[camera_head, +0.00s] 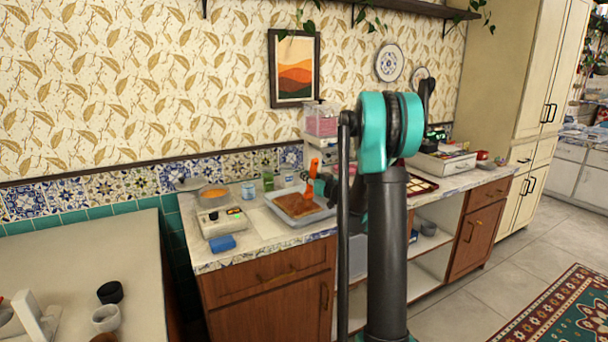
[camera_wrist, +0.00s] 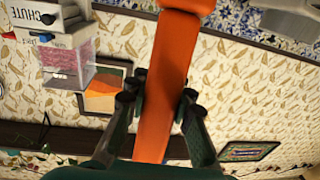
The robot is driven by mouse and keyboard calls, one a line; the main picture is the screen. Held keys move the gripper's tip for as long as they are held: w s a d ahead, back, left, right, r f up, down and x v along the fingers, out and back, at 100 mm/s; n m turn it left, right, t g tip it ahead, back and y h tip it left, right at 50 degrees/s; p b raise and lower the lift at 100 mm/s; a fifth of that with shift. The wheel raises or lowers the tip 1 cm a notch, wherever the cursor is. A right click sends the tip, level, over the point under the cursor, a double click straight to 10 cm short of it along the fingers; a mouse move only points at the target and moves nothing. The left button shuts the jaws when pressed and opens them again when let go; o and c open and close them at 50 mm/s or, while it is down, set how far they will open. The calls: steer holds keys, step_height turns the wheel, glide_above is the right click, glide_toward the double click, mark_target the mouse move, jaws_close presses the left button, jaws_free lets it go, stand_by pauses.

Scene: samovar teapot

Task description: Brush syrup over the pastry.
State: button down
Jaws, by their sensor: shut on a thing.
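An orange brush (camera_head: 313,166) stands roughly upright over the pastry in the head view. In the wrist view its orange handle (camera_wrist: 163,85) runs between the two fingers of my gripper (camera_wrist: 162,95), which is shut on it. My gripper (camera_head: 322,186) also shows small in the head view, beside the brush. The brown pastry (camera_head: 296,206) lies in a pale tray (camera_head: 277,215) on the counter. The brush's lower end is too small to tell whether it touches the pastry. A pan (camera_head: 213,189) of orange liquid, perhaps the syrup, stands left of the tray.
A pale device with buttons (camera_head: 215,226) and a blue block (camera_head: 222,243) sit at the counter's front left. Small jars (camera_head: 248,190) stand behind the tray. A pink-filled container (camera_head: 321,120) stands by the wall. My arm hides part of the counter.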

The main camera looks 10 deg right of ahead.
steer(key=d, duration=0.1)
steer(key=s+d, duration=0.1)
steer(key=d, duration=0.1)
steer(key=s+d, duration=0.1)
steer(key=shift+d, duration=0.3)
stand_by(1.5)
step_height(320, 180, up, 7)
stand_by(0.6)
